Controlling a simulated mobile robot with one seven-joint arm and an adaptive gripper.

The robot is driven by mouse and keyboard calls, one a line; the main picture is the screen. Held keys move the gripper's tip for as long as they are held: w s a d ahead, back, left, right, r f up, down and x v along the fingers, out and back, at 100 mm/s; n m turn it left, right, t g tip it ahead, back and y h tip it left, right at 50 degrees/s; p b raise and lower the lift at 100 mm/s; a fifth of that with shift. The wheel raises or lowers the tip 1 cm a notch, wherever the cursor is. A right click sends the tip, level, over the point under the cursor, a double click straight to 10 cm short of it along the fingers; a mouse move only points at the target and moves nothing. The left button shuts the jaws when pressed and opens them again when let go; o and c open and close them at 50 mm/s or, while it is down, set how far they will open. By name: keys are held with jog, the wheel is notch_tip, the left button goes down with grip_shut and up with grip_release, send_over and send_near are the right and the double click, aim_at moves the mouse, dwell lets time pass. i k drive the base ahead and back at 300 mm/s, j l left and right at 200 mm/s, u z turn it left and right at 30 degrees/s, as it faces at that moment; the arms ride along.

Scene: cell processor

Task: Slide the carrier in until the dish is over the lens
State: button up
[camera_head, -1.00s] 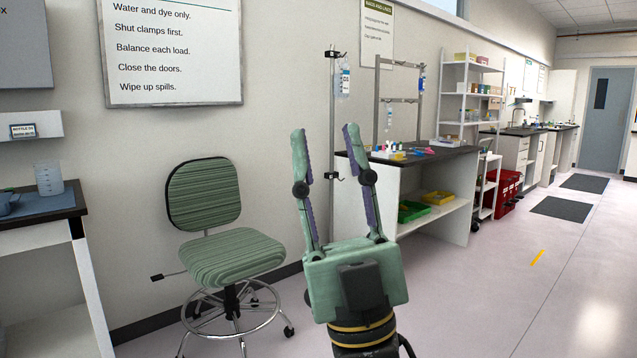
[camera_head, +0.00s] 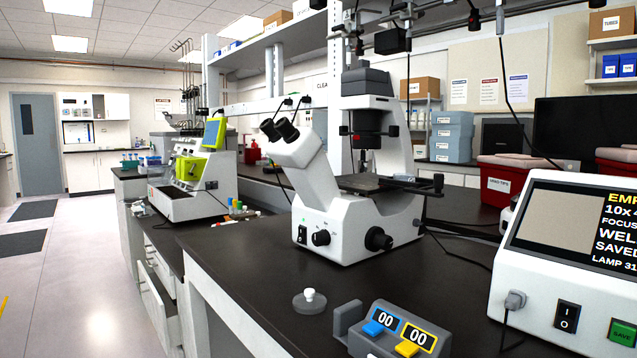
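A white inverted microscope (camera_head: 345,215) stands on the black bench. Its dark flat stage (camera_head: 362,183) sits under the black lamp head (camera_head: 367,125). A thin dark plate (camera_head: 415,184) with a small knob at its end sticks out at the stage's right side; it may be the carrier, but I cannot tell for sure. I cannot make out a dish on the stage, and the lens under it is hidden. My gripper is not in view.
A grey disc with a white knob (camera_head: 310,302) and a counter box with blue and yellow keys (camera_head: 392,334) sit on the bench (camera_head: 262,270) in front. A white display unit (camera_head: 570,265) stands at right, its screen partly cut off. Cables hang and trail behind the microscope.

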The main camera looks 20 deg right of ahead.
aim_at(421, 184)
jog(key=z, duration=1)
